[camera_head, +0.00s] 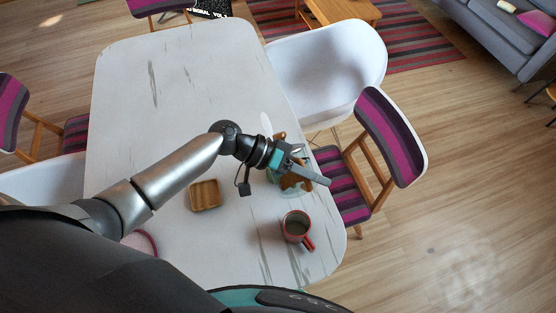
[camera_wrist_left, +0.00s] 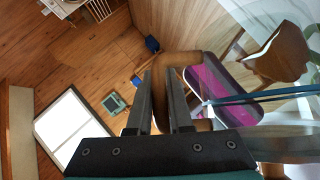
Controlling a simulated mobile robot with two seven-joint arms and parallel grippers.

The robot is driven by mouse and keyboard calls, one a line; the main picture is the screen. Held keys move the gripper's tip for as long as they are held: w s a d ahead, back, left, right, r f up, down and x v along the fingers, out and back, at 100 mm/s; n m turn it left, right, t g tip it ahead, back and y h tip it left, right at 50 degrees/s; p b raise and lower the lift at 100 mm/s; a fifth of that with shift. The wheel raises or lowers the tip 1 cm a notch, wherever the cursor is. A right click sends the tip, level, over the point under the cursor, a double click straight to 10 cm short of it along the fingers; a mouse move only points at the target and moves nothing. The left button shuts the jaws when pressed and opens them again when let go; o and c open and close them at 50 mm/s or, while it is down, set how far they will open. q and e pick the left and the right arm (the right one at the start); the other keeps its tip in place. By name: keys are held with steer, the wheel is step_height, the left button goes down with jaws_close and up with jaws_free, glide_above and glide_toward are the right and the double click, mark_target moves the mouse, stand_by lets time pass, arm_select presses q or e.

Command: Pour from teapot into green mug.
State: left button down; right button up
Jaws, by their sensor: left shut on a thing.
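The teapot (camera_head: 288,184) is clear glass with brown wooden parts, at the table's right edge in the head view, partly hidden by my left gripper (camera_head: 307,166). In the left wrist view, the fingers of my left gripper (camera_wrist_left: 160,75) are shut on its wooden handle (camera_wrist_left: 178,60). Its wooden lid (camera_wrist_left: 282,55) and part of the glass show at the right there. I cannot tell whether the teapot touches the table. A mug (camera_head: 297,228) with a red rim and handle and a dark inside stands below the teapot in the head view. I see no clearly green mug. My right gripper is out of view.
A square wooden dish (camera_head: 205,195) lies on the white table (camera_head: 190,80), left of the mug. A pink-rimmed item (camera_head: 144,242) is partly hidden beneath my arm. The table's far part is clear.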

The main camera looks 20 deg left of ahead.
arm_select(q)
steer(key=s+d+f, duration=0.1)
steer(key=f+m+t+y+p, duration=0.1)
steer(key=shift+s+d+f+y, duration=0.3)
steer(key=shift+s+d, duration=0.1)
steer(key=shift+f, duration=0.2)
steer(key=shift+d+m+p, duration=0.1)
steer(key=shift+m+p, duration=0.2)
